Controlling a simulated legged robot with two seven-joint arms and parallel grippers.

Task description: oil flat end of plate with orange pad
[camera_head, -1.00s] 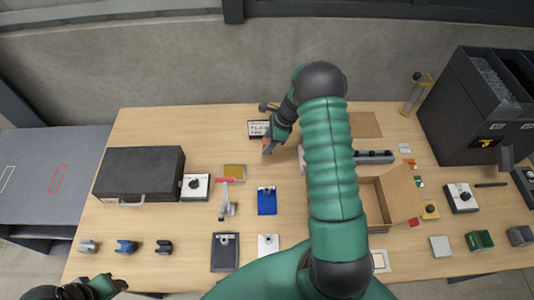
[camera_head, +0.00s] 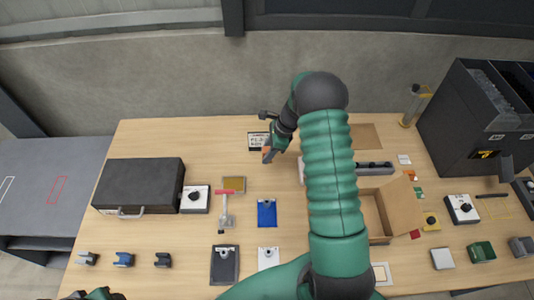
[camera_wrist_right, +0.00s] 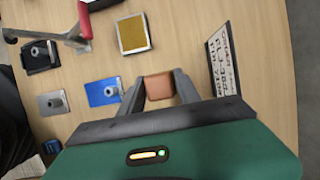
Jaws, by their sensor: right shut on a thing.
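My right gripper (camera_head: 267,154) is over the back middle of the table, in front of a small black-and-white sign (camera_head: 258,141). It is shut on the orange pad (camera_wrist_right: 158,86), which shows as an orange-brown block between the fingers in the right wrist view. A small yellow square in a grey frame (camera_head: 233,185) lies flat on the table, to the left and front of the gripper and apart from it. It also shows in the wrist view (camera_wrist_right: 133,34). I cannot tell for sure which thing is the plate. My left gripper's fingers are out of frame.
A black case (camera_head: 138,185) stands at left. A red-handled clamp (camera_head: 223,212), a blue board (camera_head: 267,213) and a dark board (camera_head: 225,265) lie in front. My right arm hides part of an open cardboard box (camera_head: 376,216). A black bin (camera_head: 478,130) stands at right.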

